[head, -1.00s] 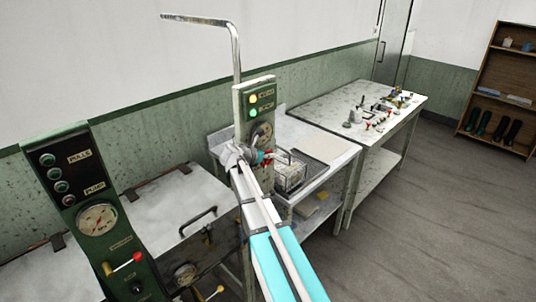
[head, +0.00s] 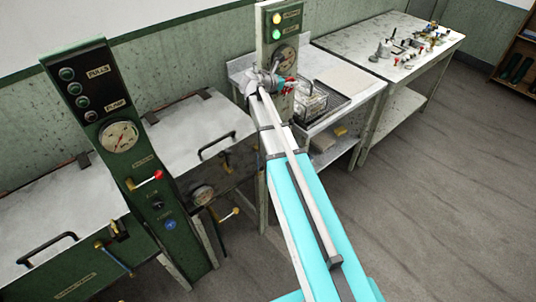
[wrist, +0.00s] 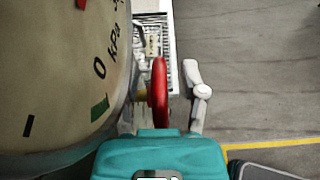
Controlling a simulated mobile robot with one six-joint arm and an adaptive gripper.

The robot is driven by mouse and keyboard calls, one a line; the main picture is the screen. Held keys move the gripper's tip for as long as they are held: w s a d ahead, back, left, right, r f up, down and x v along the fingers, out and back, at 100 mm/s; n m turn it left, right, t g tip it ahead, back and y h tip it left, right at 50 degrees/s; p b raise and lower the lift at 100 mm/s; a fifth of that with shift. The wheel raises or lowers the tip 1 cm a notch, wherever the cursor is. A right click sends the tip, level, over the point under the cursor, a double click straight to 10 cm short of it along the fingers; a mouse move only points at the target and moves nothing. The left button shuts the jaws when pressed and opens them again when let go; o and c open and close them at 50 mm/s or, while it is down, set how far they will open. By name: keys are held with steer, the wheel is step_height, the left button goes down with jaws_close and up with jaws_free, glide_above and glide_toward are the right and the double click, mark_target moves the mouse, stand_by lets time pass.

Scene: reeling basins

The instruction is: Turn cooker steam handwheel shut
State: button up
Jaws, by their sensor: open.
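The red handwheel (wrist: 159,92) shows edge-on in the wrist view, on a short stem beside the pressure gauge (wrist: 62,62). In the head view, bits of the red wheel (head: 290,86) show past my gripper (head: 270,80), below the same gauge (head: 285,57) on the pale control post (head: 264,30). My gripper is open. In the wrist view one pale finger (wrist: 199,95) stands just right of the wheel with a gap. The other finger is mostly hidden on the left. I cannot tell whether anything touches the wheel.
A dark green control panel (head: 145,185) with a red-knobbed lever (head: 158,175) stands left of my arm. A wire basket (head: 310,98) sits on the bench right of the post. Open floor (head: 440,200) lies to the right.

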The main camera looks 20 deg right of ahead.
steer(key=shift+f+b, duration=0.2)
steer(key=shift+b, duration=0.1)
steer(key=h+b, duration=0.2)
steer(key=t+h+b, duration=0.1)
steer(key=b, duration=0.2)
steer(key=shift+s+a+h, duration=0.1)
steer(key=shift+a+h, duration=0.2)
steer(key=shift+h, duration=0.1)
steer(key=v, duration=1.4)
steer(key=s+a+f+m+g+y, duration=0.3)
steer(key=s+f+m+g+y, duration=0.2)
steer(key=s+f+m+y, duration=0.7)
steer(key=shift+s+f+m+p, duration=0.3)
steer(key=shift+s+f+m, duration=1.7)
steer(key=shift+m, duration=0.3)
